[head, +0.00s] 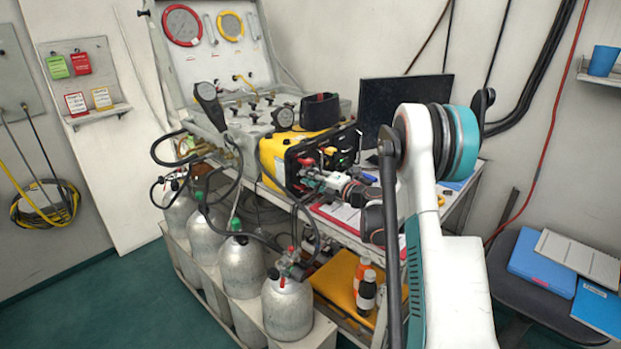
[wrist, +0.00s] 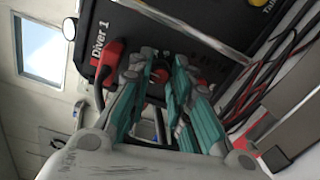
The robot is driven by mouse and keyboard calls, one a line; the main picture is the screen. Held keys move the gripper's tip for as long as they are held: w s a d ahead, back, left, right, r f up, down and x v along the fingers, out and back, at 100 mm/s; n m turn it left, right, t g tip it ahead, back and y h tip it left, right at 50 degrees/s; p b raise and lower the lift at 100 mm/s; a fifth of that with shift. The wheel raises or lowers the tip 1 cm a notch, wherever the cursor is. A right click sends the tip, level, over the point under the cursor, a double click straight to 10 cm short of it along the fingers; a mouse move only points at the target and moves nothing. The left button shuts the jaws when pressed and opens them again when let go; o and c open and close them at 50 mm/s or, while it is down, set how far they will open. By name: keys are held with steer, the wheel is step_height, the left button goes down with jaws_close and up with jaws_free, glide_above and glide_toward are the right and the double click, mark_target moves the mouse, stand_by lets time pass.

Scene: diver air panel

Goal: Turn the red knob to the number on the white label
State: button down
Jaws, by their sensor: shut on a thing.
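The red knob (wrist: 160,74) shows in the wrist view between my fingertips, on the dark front panel (wrist: 175,35) marked "Diver 1". My gripper (wrist: 162,66) is shut on the knob, with its teal fingers on either side hiding much of it. In the head view my gripper (head: 312,178) is at the black front of the yellow case (head: 272,160), and the knob cannot be told apart there from other red parts. Tags hang on the left wall board, among them a whitish one with a red top (head: 75,103). Its writing is too small to read.
A red connector (wrist: 108,62) with a black cable sits close to my fingers. Red and black cables (wrist: 265,85) run at the other side. Grey cylinders (head: 240,265) stand below the bench. A dark monitor (head: 405,105) stands behind my arm.

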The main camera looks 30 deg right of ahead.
steer(key=m, duration=0.5)
steer(key=shift+d, duration=0.1)
steer(key=m, duration=0.5)
steer(key=shift+b, duration=0.3)
steer(key=shift+f, duration=0.1)
steer(key=c, duration=1.4)
jaws_free()
steer(key=shift+c, duration=0.2)
steer(key=v, duration=1.2)
steer(key=shift+w+d, duration=0.1)
steer(key=shift+d, duration=0.05)
